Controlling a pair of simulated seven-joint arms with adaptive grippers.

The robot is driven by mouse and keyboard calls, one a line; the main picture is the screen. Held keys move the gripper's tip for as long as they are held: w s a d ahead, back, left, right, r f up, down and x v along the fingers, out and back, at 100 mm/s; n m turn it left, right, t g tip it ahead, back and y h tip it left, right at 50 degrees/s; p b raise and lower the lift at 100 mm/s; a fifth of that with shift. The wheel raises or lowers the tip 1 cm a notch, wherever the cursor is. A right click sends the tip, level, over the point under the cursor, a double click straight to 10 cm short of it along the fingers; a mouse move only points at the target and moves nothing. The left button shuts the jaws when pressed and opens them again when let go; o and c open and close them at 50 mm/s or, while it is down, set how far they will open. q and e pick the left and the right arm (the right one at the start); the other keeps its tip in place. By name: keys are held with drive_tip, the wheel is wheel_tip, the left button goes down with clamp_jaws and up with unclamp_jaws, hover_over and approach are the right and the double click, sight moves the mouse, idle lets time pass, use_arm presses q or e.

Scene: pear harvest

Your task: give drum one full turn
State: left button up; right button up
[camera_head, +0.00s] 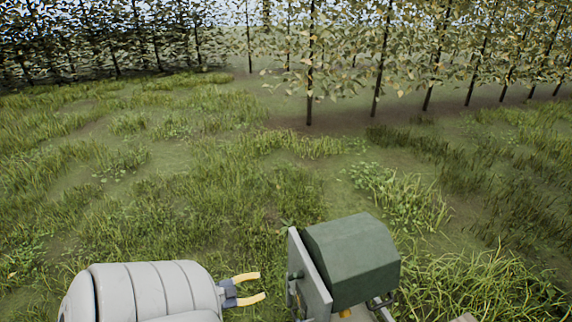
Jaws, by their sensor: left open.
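The dark green drum (352,262), with flat angled faces, sits at the bottom centre-right of the head view. A grey upright plate (310,278) stands at its left end, with small dark fittings on the plate's left side. The drum's lower part is cut off or hidden. My left gripper (264,284) comes in from the left, its two yellow fingers apart and pointing right at the plate. It is empty, with a small gap between its fingertips and the fittings. I do not make out my right gripper.
A small yellow piece (345,313) shows under the drum; I cannot tell what it is. A dark bracket (381,300) is at the drum's lower right. Open grass surrounds the drum, and rows of trees (310,65) stand far behind.

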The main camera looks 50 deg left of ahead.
sight(291, 277)
use_arm(q)
drive_tip(key=x, duration=1.6)
drive_tip(key=shift+w+f, duration=0.1)
drive_tip(key=shift+w, duration=0.1)
drive_tip(key=shift+o, duration=0.3)
clamp_jaws()
